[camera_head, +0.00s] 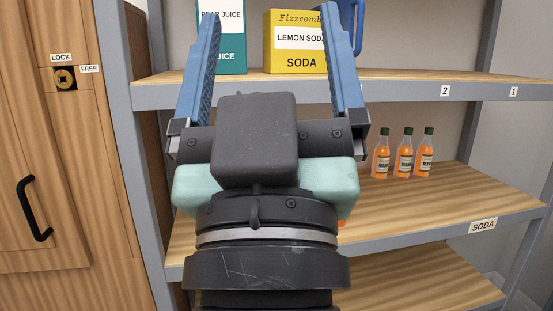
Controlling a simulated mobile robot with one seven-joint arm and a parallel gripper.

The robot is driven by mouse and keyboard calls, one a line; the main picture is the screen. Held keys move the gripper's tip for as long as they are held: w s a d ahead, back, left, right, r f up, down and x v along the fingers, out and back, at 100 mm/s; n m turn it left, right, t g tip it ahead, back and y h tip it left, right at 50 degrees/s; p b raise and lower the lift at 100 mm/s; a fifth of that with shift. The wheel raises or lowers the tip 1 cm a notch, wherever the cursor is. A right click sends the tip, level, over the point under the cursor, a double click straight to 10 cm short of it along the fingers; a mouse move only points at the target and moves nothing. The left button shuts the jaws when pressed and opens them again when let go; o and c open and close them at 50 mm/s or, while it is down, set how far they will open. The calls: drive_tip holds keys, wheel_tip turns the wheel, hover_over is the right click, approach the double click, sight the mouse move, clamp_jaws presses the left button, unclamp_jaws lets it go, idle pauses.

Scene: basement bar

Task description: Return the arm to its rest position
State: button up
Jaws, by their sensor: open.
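My gripper (272,40) is in the middle of the head view, its two blue fingers pointing up and spread wide apart. Nothing is held between the fingers. Behind the fingers, on the upper shelf, stand a yellow lemon soda box (293,60) and a teal pear juice box (231,60). The fingers overlap both boxes in the picture; whether they touch them I cannot tell. The gripper body and wrist hide part of the shelves behind.
A shelf unit has an upper shelf (420,78) and a middle shelf (470,188) labelled SODA. Several orange bottles, including one at the right (425,157), stand there. A blue handled item (355,20) is above. A wooden cabinet door (75,180) with a black handle is at left.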

wheel_tip(320, 180, up, 22)
drive_tip(key=s+m+t+p, duration=0.1)
drive_tip(key=s+p, duration=0.1)
drive_tip(key=p, duration=1.8)
drive_tip(key=shift+d, duration=0.2)
drive_tip(key=shift+o, duration=0.6)
drive_tip(key=shift+r+p, duration=0.25)
drive_tip(key=shift+p, duration=0.1)
